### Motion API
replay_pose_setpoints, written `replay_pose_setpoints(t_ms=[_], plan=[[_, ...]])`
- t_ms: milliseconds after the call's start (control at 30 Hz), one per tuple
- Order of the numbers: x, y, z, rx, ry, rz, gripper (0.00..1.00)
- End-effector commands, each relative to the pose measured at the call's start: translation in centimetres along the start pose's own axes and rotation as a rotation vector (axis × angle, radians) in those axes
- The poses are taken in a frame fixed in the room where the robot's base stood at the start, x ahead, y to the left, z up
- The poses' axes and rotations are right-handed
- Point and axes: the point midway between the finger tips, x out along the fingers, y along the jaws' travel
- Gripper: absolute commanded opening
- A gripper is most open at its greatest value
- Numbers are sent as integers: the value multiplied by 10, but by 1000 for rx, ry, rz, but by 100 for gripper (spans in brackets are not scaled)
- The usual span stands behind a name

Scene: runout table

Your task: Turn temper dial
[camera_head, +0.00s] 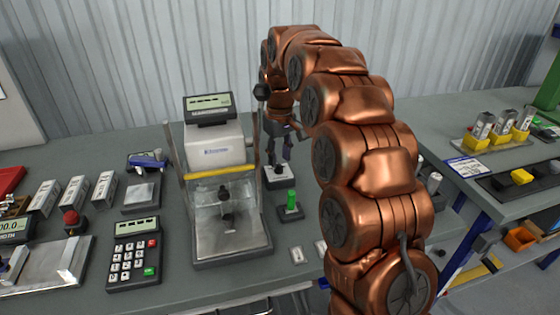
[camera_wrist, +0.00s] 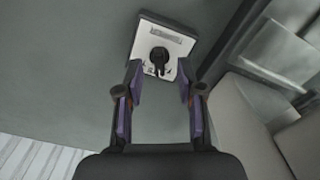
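The temper dial is a small box with a white top plate and a black knob. In the wrist view the dial (camera_wrist: 158,58) lies just beyond my fingertips, its knob roughly centred between them. In the head view the dial (camera_head: 279,174) sits on the bench right of the clear-walled machine, partly covered by my gripper. My gripper (camera_head: 279,157) points down above it. In the wrist view my gripper (camera_wrist: 160,79) has its two purple-sided fingers apart with nothing between them. The knob looks clear of both fingers. The printing on the plate is too small to read.
The clear-walled machine (camera_head: 225,215) with a display on top stands close left of the dial. A green switch (camera_head: 291,207) is just in front. A keypad (camera_head: 135,252) and a red button (camera_head: 72,220) are farther left. A corrugated wall is behind.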

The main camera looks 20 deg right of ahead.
Motion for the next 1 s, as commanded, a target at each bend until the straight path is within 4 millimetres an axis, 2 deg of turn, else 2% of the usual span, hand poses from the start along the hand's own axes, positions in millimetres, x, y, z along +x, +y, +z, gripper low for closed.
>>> replay_pose_setpoints(t_ms=[100,300,633,1000], plan=[[12,1,1,1,-3,-1,38],[23,2,0,3,1,1,38],[26,2,0,3,2,1,38],[26,1,0,3,1,0,0]])
